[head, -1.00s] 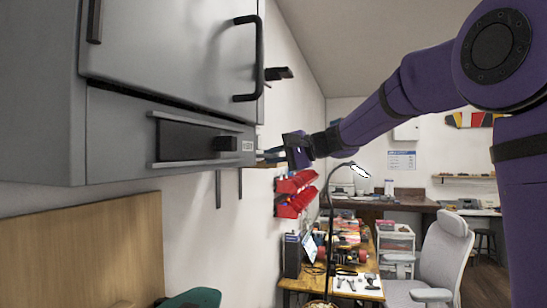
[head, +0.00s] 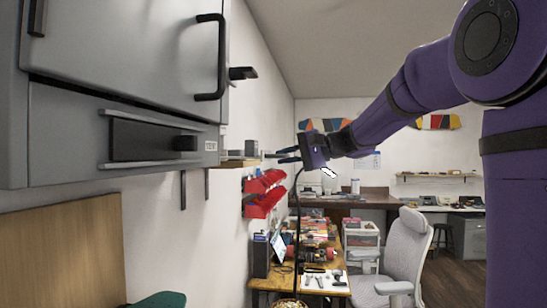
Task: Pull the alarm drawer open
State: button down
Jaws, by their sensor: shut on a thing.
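A grey wall cabinet (head: 130,50) fills the upper left of the head view. Below its door is a long front panel, which I take for the alarm drawer (head: 75,150). It has a dark recess, a black block in it and a small label at its right end. It looks flush with the cabinet. My gripper (head: 283,156) is in front of the purple arm, to the right of the cabinet and apart from the panel. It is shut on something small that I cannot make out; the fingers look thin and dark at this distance.
The cabinet door has a black bar handle (head: 213,57). Behind the gripper, a small wall shelf (head: 236,163) holds boxes, with red bins (head: 264,187) below. A workbench (head: 273,283) and a grey chair (head: 408,245) stand farther back. Open air lies around the gripper.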

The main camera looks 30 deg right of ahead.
jog(key=c, duration=1.2)
grip_release()
jog(key=v, duration=1)
jog(key=shift+s+d, duration=0.2)
jog(key=shift+d, duration=0.1)
jog(key=s+a+f+n+g+h, duration=0.2)
jog(key=s+a+f+g+h, duration=0.15)
jog(key=s+a+f, duration=0.4)
jog(key=s+a+f+n+g+h, duration=0.2)
jog(key=s+a+f+h, duration=0.25)
jog(key=s+f, duration=0.45)
jog(key=s+f+n+h, duration=0.1)
jog(key=s+f, duration=0.1)
jog(key=s+f+n+t+h, duration=0.1)
jog(key=s+h, duration=0.1)
jog(key=s, duration=0.1)
jog(key=s+f+n+h, duration=0.1)
jog(key=s+f, duration=0.1)
jog(key=shift+s+d+f+t+h, duration=0.1)
jog(key=shift+s+f+t+h, duration=0.2)
jog(key=shift+s+f, duration=0.1)
